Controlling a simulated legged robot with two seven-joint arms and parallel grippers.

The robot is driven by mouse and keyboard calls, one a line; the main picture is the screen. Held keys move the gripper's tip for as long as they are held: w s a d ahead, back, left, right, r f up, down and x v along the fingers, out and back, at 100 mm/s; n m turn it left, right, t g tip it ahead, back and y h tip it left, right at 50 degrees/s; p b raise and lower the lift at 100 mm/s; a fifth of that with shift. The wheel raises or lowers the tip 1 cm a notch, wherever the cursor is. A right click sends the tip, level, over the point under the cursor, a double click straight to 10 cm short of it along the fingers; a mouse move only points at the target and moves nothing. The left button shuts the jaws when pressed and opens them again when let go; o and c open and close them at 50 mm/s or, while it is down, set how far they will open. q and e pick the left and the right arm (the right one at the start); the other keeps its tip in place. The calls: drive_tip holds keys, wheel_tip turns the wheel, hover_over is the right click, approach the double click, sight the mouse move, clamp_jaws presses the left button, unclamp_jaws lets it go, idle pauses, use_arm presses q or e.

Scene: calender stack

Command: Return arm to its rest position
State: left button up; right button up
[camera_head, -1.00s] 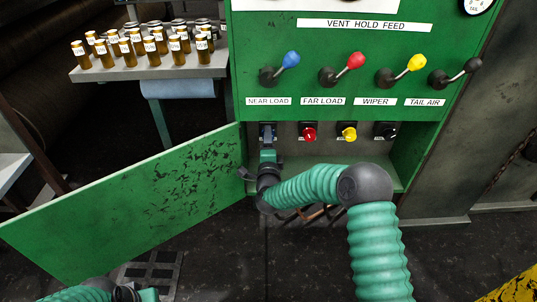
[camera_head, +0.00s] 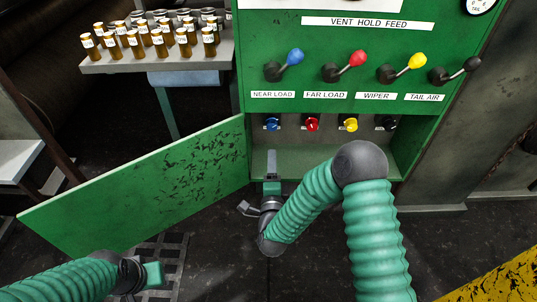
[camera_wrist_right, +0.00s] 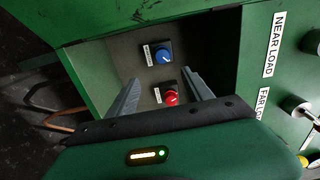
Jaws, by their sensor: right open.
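My right gripper (camera_head: 271,165) is open and empty, in front of the low open compartment of the green cabinet (camera_head: 385,85). In the right wrist view its two fingers (camera_wrist_right: 160,98) stand apart, with a blue knob (camera_wrist_right: 160,54) and a red knob (camera_wrist_right: 170,96) beyond them. The blue knob also shows in the head view (camera_head: 271,124), clear of the fingers. My right arm bends down from the right over the compartment's front. My left gripper (camera_head: 153,275) is at the bottom left, above the floor; its fingers cannot be made out.
The green door (camera_head: 140,190) hangs open to the left of the compartment. A yellow knob (camera_head: 350,124) and a black knob (camera_head: 386,123) sit farther right inside. Levers (camera_head: 350,65) with coloured tips stand above. A shelf (camera_head: 200,62) with several amber bottles is at the back left.

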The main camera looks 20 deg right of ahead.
drive_tip(key=s+a+f+n+g+y, duration=0.35)
drive_tip(key=n+g+y, duration=0.25)
drive_tip(key=n, duration=0.6)
drive_tip(key=s+d+r+n+g+h+p, duration=0.1)
drive_tip(key=s+d+n+g, duration=0.3)
drive_tip(key=s, duration=0.7)
drive_tip(key=s+d+r+n+g+p, duration=0.15)
drive_tip(key=s+n+g, duration=0.35)
drive_tip(key=s, duration=0.6)
drive_tip(key=w+p+v, duration=0.3)
drive_tip(key=p+v, duration=1.2)
drive_tip(key=w+r+p+v, duration=0.1)
drive_tip(key=w+p+v, duration=0.2)
drive_tip(key=p+v, duration=1.1)
drive_tip(key=shift+w+d+r+p, duration=0.25)
drive_tip(key=shift+w+r+p, duration=0.2)
drive_tip(key=shift+r+p, duration=0.05)
